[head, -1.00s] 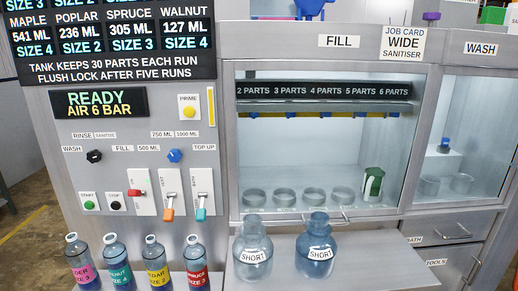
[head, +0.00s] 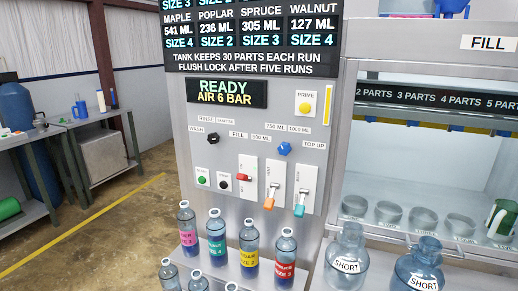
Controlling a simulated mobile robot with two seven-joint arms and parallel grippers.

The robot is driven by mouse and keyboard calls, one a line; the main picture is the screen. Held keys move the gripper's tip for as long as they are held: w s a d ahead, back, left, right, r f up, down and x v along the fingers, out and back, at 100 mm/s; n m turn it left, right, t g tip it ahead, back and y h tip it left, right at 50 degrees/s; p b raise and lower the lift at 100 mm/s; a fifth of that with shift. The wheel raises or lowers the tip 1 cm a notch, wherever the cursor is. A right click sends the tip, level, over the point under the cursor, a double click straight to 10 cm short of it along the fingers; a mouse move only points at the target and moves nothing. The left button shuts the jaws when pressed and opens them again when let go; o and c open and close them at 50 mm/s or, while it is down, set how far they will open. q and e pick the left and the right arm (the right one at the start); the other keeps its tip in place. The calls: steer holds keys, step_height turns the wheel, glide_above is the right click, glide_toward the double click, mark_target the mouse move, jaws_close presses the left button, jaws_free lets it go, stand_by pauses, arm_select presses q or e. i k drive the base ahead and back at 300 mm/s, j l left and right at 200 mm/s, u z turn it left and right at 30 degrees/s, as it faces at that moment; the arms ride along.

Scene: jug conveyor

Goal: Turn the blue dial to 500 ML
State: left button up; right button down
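The blue dial (head: 284,148) is a small faceted knob on the grey control panel, right of centre, above the orange and teal levers. Labels for 500 ML (head: 261,138), 750 ML (head: 275,127) and 1000 ML (head: 299,130) stand around it, with TOP UP (head: 314,145) to its right. The 500 ML label lies to its upper left. I cannot tell which label the dial points at. Neither of my grippers shows in the head view.
A black dial (head: 212,138) sits left of the blue one. Below are a green button (head: 202,180), a red lever (head: 244,178), an orange lever (head: 270,202) and a teal lever (head: 300,209). Bottles (head: 249,249) and SHORT jugs (head: 346,262) stand in front. Floor is clear at left.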

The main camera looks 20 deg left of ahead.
mark_target(284, 148)
steer(key=i, duration=0.3)
steer(key=i+u, duration=0.1)
steer(key=u, duration=1.6)
